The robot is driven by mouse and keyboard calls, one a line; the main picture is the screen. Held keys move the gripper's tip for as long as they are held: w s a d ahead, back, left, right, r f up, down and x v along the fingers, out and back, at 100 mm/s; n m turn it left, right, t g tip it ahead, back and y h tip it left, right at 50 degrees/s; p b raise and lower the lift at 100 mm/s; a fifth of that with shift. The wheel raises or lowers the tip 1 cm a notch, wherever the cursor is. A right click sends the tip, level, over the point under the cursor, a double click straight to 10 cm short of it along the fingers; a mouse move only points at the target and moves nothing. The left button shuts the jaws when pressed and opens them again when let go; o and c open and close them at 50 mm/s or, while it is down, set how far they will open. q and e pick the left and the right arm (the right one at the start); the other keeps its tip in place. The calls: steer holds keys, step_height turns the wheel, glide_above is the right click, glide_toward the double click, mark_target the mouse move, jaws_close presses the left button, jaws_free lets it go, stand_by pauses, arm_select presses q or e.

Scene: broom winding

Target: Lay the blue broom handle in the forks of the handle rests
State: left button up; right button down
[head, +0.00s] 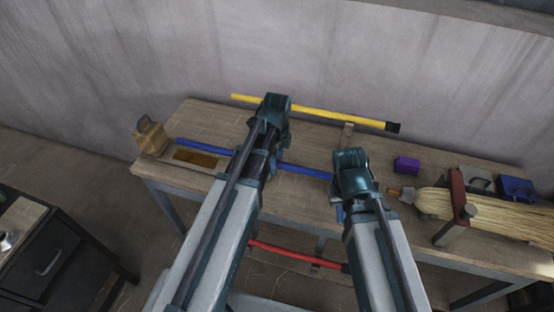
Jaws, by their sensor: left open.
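The blue broom handle (205,146) runs low across the table from the left toward the middle. My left arm crosses in front of it and hides part of its length. My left gripper (273,166) is open over the handle, its fingers mostly hidden by my arm. My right gripper (339,203) is near the handle's right end, largely hidden under its wrist; I cannot tell its jaw state or whether it touches the handle. A small wooden upright (347,131) stands behind the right wrist, possibly a handle rest; its fork is not clear.
A yellow handle (320,112) with a black end lies along the back. A straw broom head (450,203) sits by a red clamp-like frame (457,195) at right. A purple block (407,164), blue box (515,188) and wooden block (150,136) are also on the table (205,116). A red handle (297,254) is lower in front.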

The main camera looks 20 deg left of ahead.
arm_select(q)
step_height(320, 180, up, 14)
steer(key=p, duration=1.4)
steer(key=shift+f, duration=0.15)
steer(key=s+d+f+n+b, duration=0.2)
steer(key=s+d+n+b, duration=0.1)
steer(key=s+d+n, duration=0.2)
steer(key=s+d+f+n+y+b, duration=0.1)
steer(key=s+d+f+n+b, duration=0.1)
steer(key=s+d+n, duration=0.3)
steer(key=s+f+n, duration=0.1)
steer(key=s+n, duration=0.3)
steer(key=shift+s+d+f+n+b, duration=0.2)
steer(key=shift+s+d+n+b, duration=0.1)
steer(key=shift+s+b, duration=0.1)
